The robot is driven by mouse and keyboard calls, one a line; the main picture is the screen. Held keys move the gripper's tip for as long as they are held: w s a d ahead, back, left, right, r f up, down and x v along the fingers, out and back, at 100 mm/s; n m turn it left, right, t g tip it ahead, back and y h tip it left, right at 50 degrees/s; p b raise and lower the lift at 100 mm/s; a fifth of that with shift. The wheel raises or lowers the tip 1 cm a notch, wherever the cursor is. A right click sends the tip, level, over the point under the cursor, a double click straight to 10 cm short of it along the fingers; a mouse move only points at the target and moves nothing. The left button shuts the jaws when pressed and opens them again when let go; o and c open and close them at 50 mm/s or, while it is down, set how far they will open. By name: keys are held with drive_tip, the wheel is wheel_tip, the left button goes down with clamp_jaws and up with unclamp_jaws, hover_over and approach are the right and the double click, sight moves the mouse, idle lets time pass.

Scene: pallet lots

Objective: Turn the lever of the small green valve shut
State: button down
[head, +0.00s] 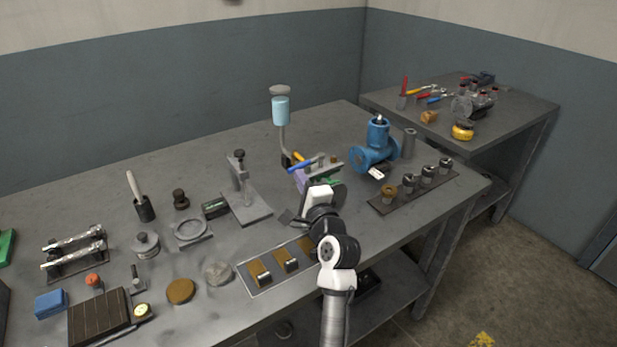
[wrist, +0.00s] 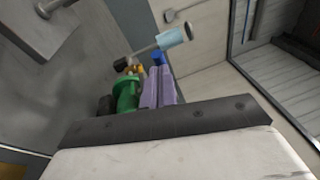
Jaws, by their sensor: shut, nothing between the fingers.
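The green valve (head: 338,191) stands near the middle of the bench, partly hidden behind my white hand. Its green body also shows in the wrist view (wrist: 127,92), left of the fingers. A blue lever (head: 304,164) lies just above and beyond my fingertips. A blue piece in the wrist view (wrist: 156,57) shows just past the tips. My gripper (head: 298,178) has two lilac fingers side by side, shut and empty. It also shows in the wrist view (wrist: 158,72). Whether the fingertips touch the lever, I cannot tell.
A blue valve (head: 375,153) and a rack of metal fittings (head: 415,187) stand to the right. A grey clamp stand (head: 244,195) is at left, and a tray of brass blocks (head: 268,284) lies in front.

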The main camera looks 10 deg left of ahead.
drive_tip(key=shift+w+a, duration=0.25)
drive_tip(key=shift+a, duration=0.3)
drive_tip(key=shift+f, duration=0.1)
idle(0.3)
